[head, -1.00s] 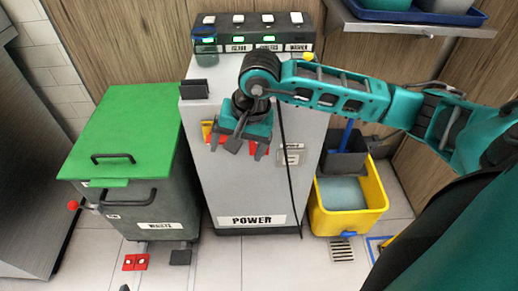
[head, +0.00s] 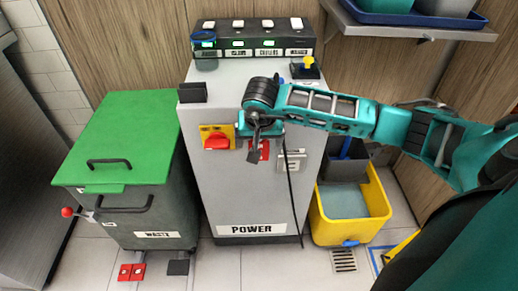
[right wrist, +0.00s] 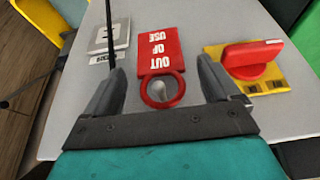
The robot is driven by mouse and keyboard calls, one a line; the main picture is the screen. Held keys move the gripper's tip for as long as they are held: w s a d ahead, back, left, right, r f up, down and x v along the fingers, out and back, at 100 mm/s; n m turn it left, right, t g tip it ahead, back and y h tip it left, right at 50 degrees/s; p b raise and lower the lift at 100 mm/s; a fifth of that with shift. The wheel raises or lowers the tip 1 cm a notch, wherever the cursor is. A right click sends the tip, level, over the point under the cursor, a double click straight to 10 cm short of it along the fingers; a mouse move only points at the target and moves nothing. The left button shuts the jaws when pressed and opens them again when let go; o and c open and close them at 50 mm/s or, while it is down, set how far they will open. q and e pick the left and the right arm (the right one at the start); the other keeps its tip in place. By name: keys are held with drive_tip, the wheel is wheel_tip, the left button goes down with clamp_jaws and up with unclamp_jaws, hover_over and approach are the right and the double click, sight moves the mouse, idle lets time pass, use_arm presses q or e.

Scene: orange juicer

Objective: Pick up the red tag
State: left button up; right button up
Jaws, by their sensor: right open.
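The red tag (right wrist: 159,52) reads "OUT OF USE" and has a red ring at its lower end in the right wrist view. It is on the front of the grey power cabinet, and a part of it shows in the head view (head: 264,151). My right gripper (right wrist: 157,72) is open, with one finger on each side of the tag's ring and nothing held. I cannot tell whether the fingers touch it. In the head view my right gripper (head: 254,155) is in front of the cabinet, partly covering the tag. My left gripper is out of view.
A red rotary switch on a yellow plate (head: 217,138) is beside the tag. A grey label plate (head: 292,162) and a hanging black cable (head: 290,195) are on the other side. A green-lidded waste bin (head: 130,135) stands left, a yellow bucket (head: 378,205) right.

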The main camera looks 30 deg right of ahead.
sight(259, 146)
drive_tip(key=x, duration=0.2)
drive_tip(key=shift+w+f, duration=0.1)
drive_tip(key=shift+f, duration=0.3)
drive_tip(key=shift+c, duration=0.4)
drive_tip(key=c, duration=1)
